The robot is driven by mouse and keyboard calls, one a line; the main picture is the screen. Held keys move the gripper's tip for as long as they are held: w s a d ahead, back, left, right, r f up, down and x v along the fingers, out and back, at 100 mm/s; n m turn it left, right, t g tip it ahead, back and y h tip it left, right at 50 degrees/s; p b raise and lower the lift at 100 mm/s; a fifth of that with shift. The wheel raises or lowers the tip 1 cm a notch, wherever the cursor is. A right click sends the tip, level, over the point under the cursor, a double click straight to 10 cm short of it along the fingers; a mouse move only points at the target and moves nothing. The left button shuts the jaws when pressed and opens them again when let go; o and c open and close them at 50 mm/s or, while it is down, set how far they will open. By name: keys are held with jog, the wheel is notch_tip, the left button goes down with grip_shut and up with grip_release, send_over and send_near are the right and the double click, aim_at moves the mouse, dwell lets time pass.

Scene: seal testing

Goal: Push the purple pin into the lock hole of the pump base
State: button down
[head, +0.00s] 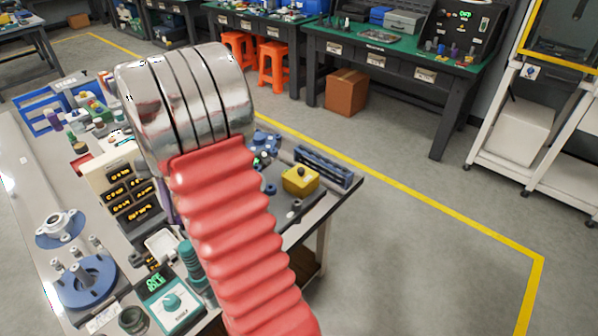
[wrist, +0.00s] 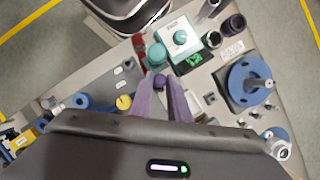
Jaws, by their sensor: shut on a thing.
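My gripper (wrist: 160,88) shows in the wrist view with its two purple-grey fingers closing toward their tips. A small dark purple piece, seemingly the purple pin (wrist: 160,81), is held between the fingertips. The pump base appears to be the blue round flange with upright metal posts (wrist: 238,88), to the right of the gripper and apart from it. In the head view this blue base (head: 98,290) lies at the lower left of the bench. I cannot make out its lock hole. The gripper is not visible in the head view.
A teal-knobbed box (wrist: 178,36) with a green display and a teal cylinder (wrist: 156,56) stand just beyond the fingertips. A yellow box (head: 300,179) sits near the bench's right corner.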

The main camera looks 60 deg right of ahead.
jog(key=w+a+f+n+g+h, duration=0.1)
jog(key=w+a+f+n, duration=0.2)
jog(key=a, duration=0.7)
jog(key=w+a+f+n+g+h, duration=0.1)
jog(key=w+a+f+n+h, duration=0.1)
jog(key=w+a+n, duration=0.6)
jog(key=w+a+f, duration=0.1)
jog(key=w+a, duration=0.1)
jog(key=a, duration=0.1)
jog(key=shift+w+h, duration=0.15)
jog(key=shift+h, duration=0.15)
jog(key=shift+a+f, duration=0.1)
